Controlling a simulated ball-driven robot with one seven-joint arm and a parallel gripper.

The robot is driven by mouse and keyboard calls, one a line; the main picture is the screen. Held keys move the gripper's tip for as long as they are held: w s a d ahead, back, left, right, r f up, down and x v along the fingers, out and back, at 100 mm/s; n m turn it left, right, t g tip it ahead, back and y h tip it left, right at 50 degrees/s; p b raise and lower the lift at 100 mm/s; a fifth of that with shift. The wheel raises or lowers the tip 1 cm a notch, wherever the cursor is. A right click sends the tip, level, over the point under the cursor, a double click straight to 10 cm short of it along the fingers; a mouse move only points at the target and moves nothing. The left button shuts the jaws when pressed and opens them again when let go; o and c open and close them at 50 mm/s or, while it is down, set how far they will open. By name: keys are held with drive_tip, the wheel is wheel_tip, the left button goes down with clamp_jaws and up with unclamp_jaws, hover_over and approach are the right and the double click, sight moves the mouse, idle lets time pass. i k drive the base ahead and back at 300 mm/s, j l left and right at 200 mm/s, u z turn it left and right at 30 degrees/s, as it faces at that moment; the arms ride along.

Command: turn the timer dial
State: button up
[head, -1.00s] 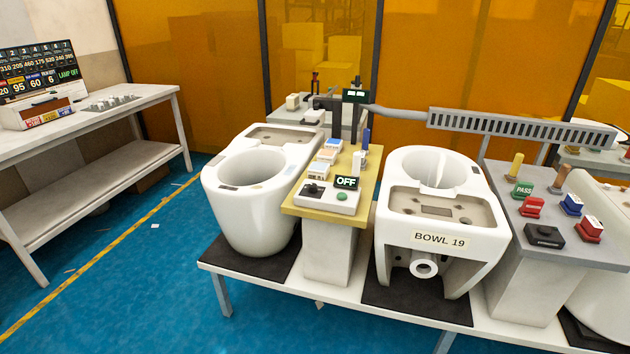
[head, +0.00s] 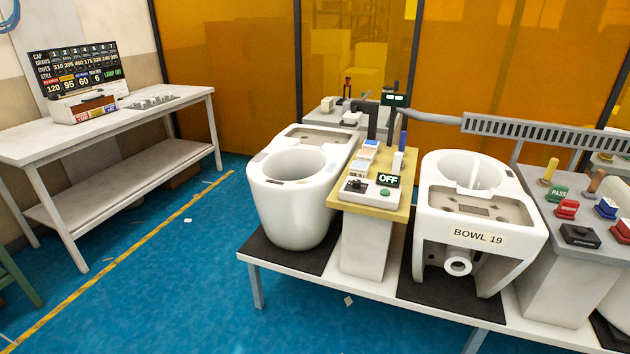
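A white control box (head: 370,192) sits at the near end of the yellow-topped stand between the two toilet bowls. A dark knob (head: 355,185) is on its left side; it looks like a dial, but its setting is too small to read. My gripper is not in view.
A white bowl (head: 290,210) stands left of the stand, and a bowl labelled BOWL 19 (head: 478,236) stands right. A grey station (head: 580,262) with coloured stamps is far right. A bench (head: 160,124) with a screen (head: 78,70) is left. Blue floor (head: 180,270) is clear in front.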

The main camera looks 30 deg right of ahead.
sight(356, 184)
drive_tip(key=i+l+u, duration=0.25)
drive_tip(key=l+u, duration=0.2)
drive_tip(key=l, duration=0.25)
drive_tip(key=i+l+u, duration=0.25)
drive_tip(key=l, duration=0.2)
drive_tip(key=k+j, duration=0.05)
